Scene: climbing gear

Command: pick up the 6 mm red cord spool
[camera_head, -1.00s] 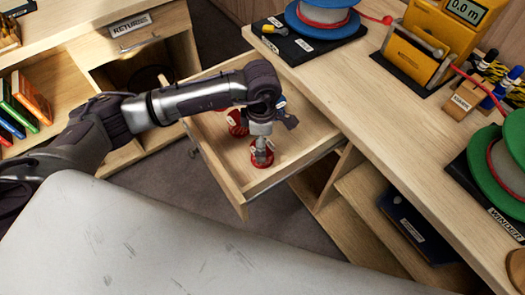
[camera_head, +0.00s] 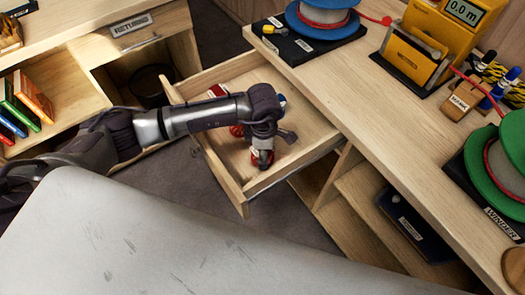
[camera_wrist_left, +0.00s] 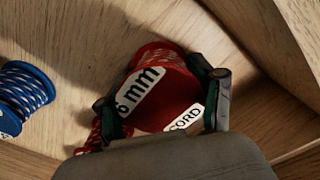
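The red cord spool lettered "6 mm" and "CORD" (camera_wrist_left: 160,88) lies in the open drawer; its label faces my left wrist camera. My left gripper (camera_wrist_left: 162,100) has one finger on each side of it, close to its edges. I cannot tell whether the fingers press on it. In the head view the left gripper (camera_head: 262,160) reaches down into the drawer near its front and hides most of this spool. Another red spool (camera_head: 237,130) shows beside the wrist. A blue-and-white spool (camera_wrist_left: 22,95) lies at the left in the wrist view. My right gripper is not in view.
The wooden drawer (camera_head: 228,186) has raised walls close around the gripper. The bench at right carries a blue reel (camera_head: 322,18), a yellow meter (camera_head: 415,55) and a green reel (camera_head: 505,165). A returns shelf (camera_head: 130,25) stands at left.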

